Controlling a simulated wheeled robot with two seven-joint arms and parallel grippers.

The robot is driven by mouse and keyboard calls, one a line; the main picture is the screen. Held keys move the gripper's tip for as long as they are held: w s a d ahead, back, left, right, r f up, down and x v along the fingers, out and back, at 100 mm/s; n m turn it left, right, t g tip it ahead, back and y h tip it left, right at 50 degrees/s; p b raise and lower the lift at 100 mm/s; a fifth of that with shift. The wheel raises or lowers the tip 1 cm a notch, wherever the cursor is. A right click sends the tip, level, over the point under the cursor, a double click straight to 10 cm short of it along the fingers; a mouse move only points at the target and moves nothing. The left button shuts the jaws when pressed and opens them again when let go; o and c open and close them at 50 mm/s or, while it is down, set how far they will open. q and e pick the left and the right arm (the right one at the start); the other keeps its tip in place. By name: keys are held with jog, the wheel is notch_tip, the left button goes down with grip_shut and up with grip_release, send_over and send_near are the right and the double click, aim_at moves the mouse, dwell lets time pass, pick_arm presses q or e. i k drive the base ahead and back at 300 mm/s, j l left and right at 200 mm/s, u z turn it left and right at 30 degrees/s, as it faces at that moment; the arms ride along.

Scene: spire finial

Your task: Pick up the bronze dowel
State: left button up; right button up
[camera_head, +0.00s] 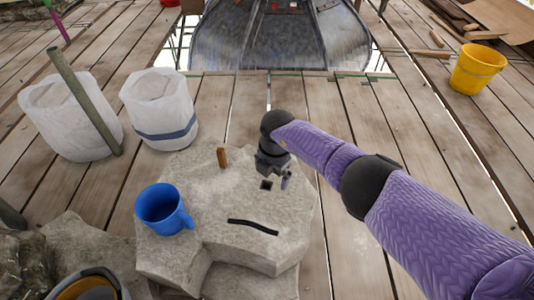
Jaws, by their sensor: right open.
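A small bronze-brown dowel (222,158) stands upright on the pale stone block (205,177), near its back edge. My right gripper (284,182) hangs over the right part of the block, to the right of the dowel and apart from it. It is open, and I see nothing held in it. Its fingers are small and partly hidden by the dark wrist. My left gripper is not in view.
White sacks (158,105) and a leaning pole (82,98) stand left. A yellow bucket (477,69) is far right. A railed opening lies behind.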

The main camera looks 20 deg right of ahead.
aim_at(221, 158)
jog(key=z, duration=0.15)
jog(key=l+u, duration=1.45)
jog(key=l, duration=0.15)
jog(key=l+u, duration=0.4)
jog(key=k+l+u, duration=0.1)
jog(key=l+u, duration=0.3)
